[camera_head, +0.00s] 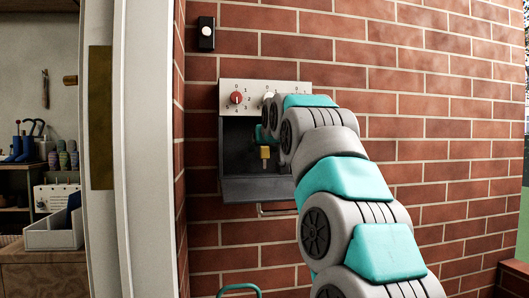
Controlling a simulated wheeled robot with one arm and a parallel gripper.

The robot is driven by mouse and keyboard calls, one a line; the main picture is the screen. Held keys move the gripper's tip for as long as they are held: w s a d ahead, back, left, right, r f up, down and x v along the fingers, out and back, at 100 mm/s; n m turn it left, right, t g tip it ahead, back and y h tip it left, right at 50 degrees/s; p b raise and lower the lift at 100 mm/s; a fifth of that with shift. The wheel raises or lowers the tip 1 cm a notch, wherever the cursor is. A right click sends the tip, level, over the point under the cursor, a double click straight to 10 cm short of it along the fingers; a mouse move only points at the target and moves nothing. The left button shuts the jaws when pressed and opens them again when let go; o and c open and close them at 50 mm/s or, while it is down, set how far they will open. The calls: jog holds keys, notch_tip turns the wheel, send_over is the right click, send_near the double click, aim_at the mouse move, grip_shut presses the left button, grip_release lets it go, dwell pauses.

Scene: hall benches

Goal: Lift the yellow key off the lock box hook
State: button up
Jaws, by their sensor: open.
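The lock box (230,143) is mounted on the brick wall, with a pale dial panel above and a dark open compartment below. The yellow key (265,153) hangs inside the compartment, upright, right of its middle. The hook is too small or too hidden to make out. My arm reaches in from the lower right and covers the box's right side. My gripper (263,136) is mostly hidden behind my arm links; a small teal and dark part shows just above the key. It is open, and I cannot tell whether it touches the key.
A red dial (237,98) and a pale dial (268,96) sit on the panel. The box's grey lower lip (250,190) sticks out below the key. A doorbell (206,32) is above left. An open doorway stands left, with a white tray (55,238) inside.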

grip_shut()
dwell(0.5)
